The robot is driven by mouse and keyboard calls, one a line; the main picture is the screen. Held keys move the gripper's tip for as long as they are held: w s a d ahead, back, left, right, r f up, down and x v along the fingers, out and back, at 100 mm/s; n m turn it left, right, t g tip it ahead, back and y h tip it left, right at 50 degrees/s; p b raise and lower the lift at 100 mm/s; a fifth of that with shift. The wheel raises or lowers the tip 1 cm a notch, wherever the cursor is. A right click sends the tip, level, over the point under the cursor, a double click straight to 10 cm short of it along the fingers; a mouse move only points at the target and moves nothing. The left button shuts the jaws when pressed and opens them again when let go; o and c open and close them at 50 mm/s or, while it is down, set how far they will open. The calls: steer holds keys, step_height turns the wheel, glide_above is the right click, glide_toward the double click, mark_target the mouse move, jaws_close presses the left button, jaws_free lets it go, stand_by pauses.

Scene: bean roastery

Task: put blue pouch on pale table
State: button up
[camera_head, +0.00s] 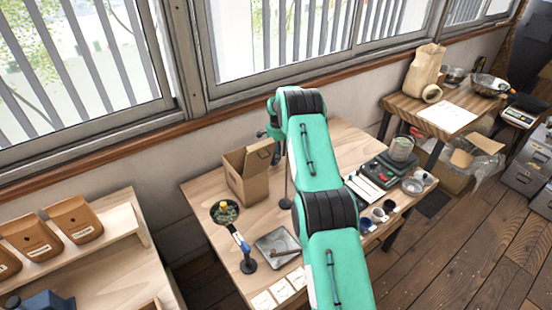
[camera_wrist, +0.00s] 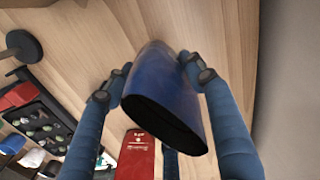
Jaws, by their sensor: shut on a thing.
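The blue pouch (camera_wrist: 163,85) is in the wrist view, between the two dark blue fingers of my gripper (camera_wrist: 155,72), which is shut on it. Its dark end faces the camera. Pale wood grain (camera_wrist: 90,40) lies behind it; I cannot tell whether the pouch touches it. In the head view a pale wooden table (camera_head: 205,195) stands below the windows under my green arm. The blue pouch does not show there, and my arm hides the middle of the table.
A red pouch (camera_wrist: 136,155) shows below the blue one in the wrist view. On the table are an open cardboard box (camera_head: 248,178), a metal tray (camera_head: 278,246), and scales (camera_head: 380,170) with cups. Brown pouches (camera_head: 75,220) stand on a shelf at left.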

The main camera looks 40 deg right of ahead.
steer(key=shift+w+d+f, duration=0.1)
steer(key=shift+w+d, duration=0.2)
steer(key=shift+w, duration=0.3)
steer(key=shift+w+d, duration=0.25)
steer(key=shift+w, duration=0.35)
steer(key=shift+f, duration=0.1)
steer(key=shift+f+b, duration=0.45)
steer(key=shift+f, duration=1.25)
steer(key=shift+f, duration=0.15)
steer(key=o, duration=0.8)
steer(key=shift+o, duration=0.2)
step_height(320, 180, up, 12)
steer(key=shift+r+p, duration=0.15)
steer(key=shift+p, duration=0.7)
